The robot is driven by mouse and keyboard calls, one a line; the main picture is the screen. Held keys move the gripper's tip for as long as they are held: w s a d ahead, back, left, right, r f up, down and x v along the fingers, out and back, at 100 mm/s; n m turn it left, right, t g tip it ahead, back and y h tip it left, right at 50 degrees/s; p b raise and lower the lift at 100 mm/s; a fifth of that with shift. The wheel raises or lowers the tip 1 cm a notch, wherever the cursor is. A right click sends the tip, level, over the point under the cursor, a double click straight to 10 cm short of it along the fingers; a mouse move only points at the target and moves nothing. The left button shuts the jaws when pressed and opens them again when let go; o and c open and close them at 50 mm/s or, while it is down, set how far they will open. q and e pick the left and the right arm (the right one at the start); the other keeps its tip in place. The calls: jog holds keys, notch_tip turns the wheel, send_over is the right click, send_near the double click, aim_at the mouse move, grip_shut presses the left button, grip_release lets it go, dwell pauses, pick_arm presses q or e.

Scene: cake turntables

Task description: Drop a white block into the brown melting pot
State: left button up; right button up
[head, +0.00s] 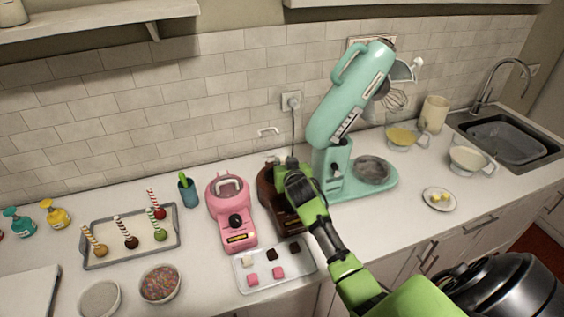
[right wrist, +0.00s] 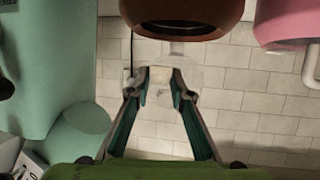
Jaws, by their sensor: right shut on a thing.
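The brown melting pot (head: 267,193) stands on the counter between the pink melting pot and the teal mixer, partly hidden by my right arm. Its rim (right wrist: 180,32) shows at the top of the right wrist view. My right gripper (head: 287,170) is over the brown pot in the head view. Another white block (head: 248,260) lies on the small tray (head: 244,283). My left gripper is not in view.
The pink melting pot (head: 232,212) is close on the left. The teal mixer (head: 340,110) is close on the right. Pink and dark blocks lie on the small tray in front. A cake-pop tray (head: 100,262) and bowls stand farther left.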

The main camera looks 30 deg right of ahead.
notch_tip(320, 180, down, 5)
jog(key=b, duration=0.3)
jog(key=shift+w+r, duration=0.15)
jog(key=shift+r, duration=0.1)
jog(key=o, duration=1)
jog(key=v, duration=1.2)
jog(key=shift+d, duration=0.1)
